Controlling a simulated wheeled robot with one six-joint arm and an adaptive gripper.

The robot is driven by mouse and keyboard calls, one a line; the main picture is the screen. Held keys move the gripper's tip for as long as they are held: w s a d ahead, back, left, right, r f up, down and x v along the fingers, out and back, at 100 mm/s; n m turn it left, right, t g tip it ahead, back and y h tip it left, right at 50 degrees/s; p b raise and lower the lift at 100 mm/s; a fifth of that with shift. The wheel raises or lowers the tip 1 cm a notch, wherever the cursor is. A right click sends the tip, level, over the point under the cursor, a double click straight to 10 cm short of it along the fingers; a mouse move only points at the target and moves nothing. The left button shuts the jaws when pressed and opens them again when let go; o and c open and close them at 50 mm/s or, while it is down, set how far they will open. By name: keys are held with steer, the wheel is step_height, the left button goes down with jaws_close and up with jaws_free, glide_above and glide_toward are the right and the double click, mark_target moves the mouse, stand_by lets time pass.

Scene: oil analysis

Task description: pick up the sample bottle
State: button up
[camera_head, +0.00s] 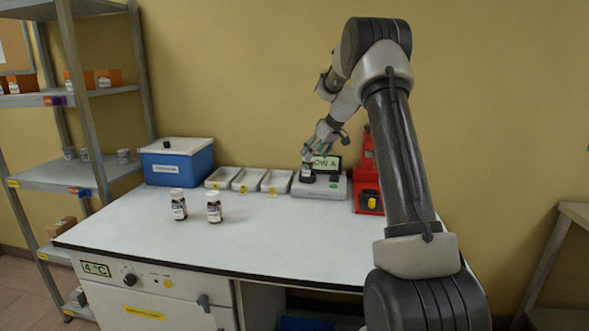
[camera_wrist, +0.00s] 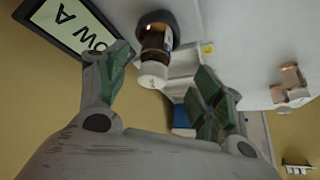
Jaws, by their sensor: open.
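A brown sample bottle with a white cap (camera_wrist: 153,72) stands in a dark round seat on the grey instrument (camera_head: 325,188) at the back of the bench. It shows small in the head view, under my gripper (camera_head: 314,151). In the wrist view my gripper (camera_wrist: 162,72) is open, with a green-padded finger on either side of the bottle's cap end; nothing is gripped. I cannot tell whether a finger touches it. Two more brown bottles, a left one (camera_head: 179,206) and a right one (camera_head: 214,208), stand upright on the bench at front left.
White trays (camera_head: 247,180) and a blue box (camera_head: 178,163) stand to the left. The bench front (camera_head: 300,240) is clear.

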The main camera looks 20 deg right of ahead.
mark_target(308, 165)
steer(key=shift+n, duration=0.6)
steer(key=x, duration=0.8)
steer(key=shift+w+d+r, duration=0.1)
steer(key=shift+w+d, duration=0.15)
steer(key=shift+d, duration=0.1)
steer(key=c, duration=1.3)
